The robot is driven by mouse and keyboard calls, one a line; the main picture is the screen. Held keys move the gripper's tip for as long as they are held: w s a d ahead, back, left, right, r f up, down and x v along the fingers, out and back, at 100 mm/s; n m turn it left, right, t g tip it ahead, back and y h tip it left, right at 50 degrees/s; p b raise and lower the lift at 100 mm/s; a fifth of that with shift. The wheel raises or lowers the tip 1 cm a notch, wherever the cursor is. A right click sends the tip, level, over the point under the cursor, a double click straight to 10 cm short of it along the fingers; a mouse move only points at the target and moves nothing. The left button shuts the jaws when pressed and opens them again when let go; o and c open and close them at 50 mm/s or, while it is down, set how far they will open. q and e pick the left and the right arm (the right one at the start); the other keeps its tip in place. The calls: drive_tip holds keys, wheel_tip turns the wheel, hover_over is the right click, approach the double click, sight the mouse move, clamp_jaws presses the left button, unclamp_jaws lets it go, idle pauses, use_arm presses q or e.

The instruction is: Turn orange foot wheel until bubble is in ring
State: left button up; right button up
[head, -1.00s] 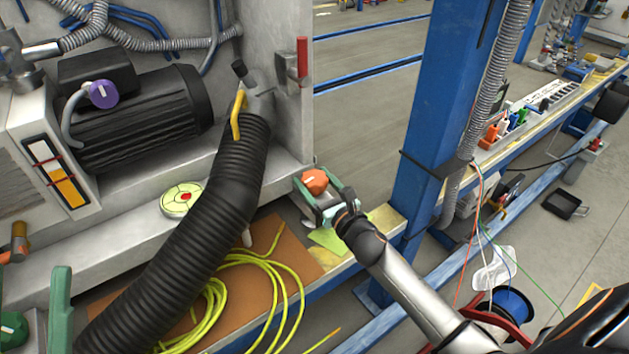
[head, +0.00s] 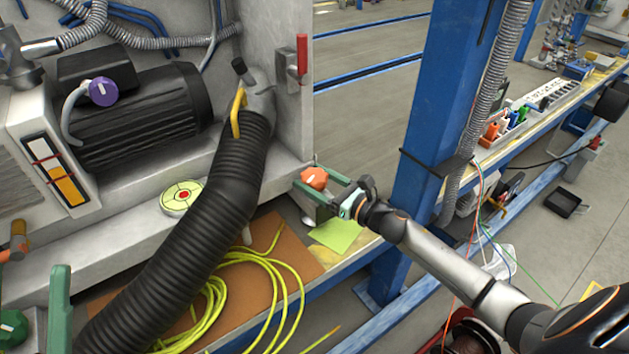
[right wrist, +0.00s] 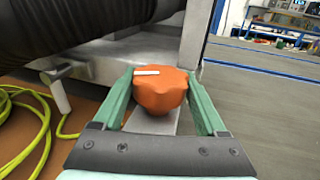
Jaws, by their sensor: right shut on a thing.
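The orange foot wheel (head: 314,178) sits at the machine's near right corner. It has a lobed rim and a white mark. My right gripper (head: 325,190) is shut on it from the right. In the right wrist view the wheel (right wrist: 161,92) sits between the two green fingers, its white mark toward the upper left. The round level (head: 170,204) lies on the machine's ledge, pale yellow-green with a red centre. Bubble and ring are too small to tell apart.
A thick black hose (head: 205,220) runs between level and wheel. Coiled yellow cable (head: 215,310) lies on a brown board (head: 262,262). A blue post (head: 432,120) stands close behind my right arm.

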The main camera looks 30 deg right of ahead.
drive_tip(key=shift+n+y, duration=0.4)
use_arm(q)
drive_tip(key=shift+f, duration=0.6)
use_arm(e)
drive_tip(key=shift+g+y, duration=0.3)
use_arm(q)
drive_tip(key=shift+d, duration=0.1)
use_arm(e)
drive_tip(key=o, duration=1.3)
use_arm(q)
drive_tip(key=shift+r, duration=0.1)
drive_tip(key=shift+r+p, duration=0.5)
drive_tip(key=shift+r, duration=0.15)
use_arm(e)
drive_tip(key=v, duration=1.2)
drive_tip(key=shift+s, duration=0.2)
